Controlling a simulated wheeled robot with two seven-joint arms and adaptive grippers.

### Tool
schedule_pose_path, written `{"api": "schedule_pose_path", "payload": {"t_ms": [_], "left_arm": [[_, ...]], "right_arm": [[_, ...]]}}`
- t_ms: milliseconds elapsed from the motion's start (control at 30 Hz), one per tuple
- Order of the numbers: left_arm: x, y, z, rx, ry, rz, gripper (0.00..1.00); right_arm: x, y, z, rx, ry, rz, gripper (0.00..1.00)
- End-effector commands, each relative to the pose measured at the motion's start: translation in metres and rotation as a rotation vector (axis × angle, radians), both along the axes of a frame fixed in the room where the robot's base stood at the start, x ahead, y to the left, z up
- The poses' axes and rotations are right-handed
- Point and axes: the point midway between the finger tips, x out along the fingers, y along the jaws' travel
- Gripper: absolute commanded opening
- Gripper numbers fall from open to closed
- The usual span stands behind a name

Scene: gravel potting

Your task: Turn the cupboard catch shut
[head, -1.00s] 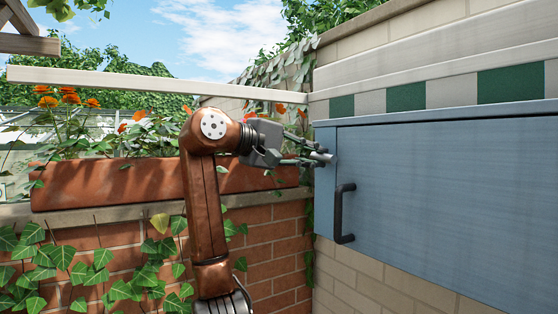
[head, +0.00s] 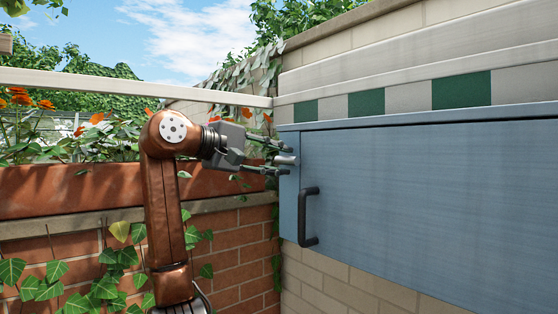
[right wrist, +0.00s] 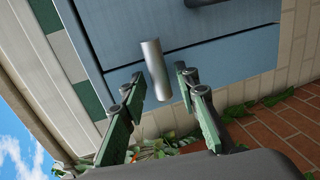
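The blue cupboard (head: 430,190) is on the right of the head view, its door closed flat in the frame. The catch (right wrist: 155,72) is a silver cylindrical bar at the door's edge in the right wrist view. Its end also shows small in the head view (head: 287,160). My right gripper (head: 282,158) is at the cupboard's upper left corner. In the right wrist view its green-padded fingers (right wrist: 161,80) are open on either side of the bar, with gaps visible on both sides. Whether the catch is turned shut is unclear. My left gripper is out of view.
A dark bar handle (head: 305,216) stands out from the door just below my right gripper. A terracotta planter (head: 60,190) with orange flowers sits on the brick wall (head: 240,245) at left. A pale rail (head: 120,83) runs above it.

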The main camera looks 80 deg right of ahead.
Motion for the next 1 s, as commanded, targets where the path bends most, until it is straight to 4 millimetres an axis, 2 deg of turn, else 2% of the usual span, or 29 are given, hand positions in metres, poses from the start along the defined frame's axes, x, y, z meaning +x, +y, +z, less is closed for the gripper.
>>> {"api": "schedule_pose_path", "payload": {"t_ms": [367,467,833,1000], "left_arm": [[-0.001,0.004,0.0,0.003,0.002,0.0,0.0],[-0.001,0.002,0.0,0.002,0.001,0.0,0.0],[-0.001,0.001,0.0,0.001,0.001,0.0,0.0],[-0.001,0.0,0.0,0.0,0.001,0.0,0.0]], "right_arm": [[0.004,0.004,0.001,0.0,0.0,0.002,0.32],[0.012,0.013,0.004,0.0,-0.001,0.004,0.32],[0.056,0.071,0.018,-0.001,0.001,0.004,0.32],[0.069,0.086,0.022,0.0,0.0,0.002,0.32]]}}
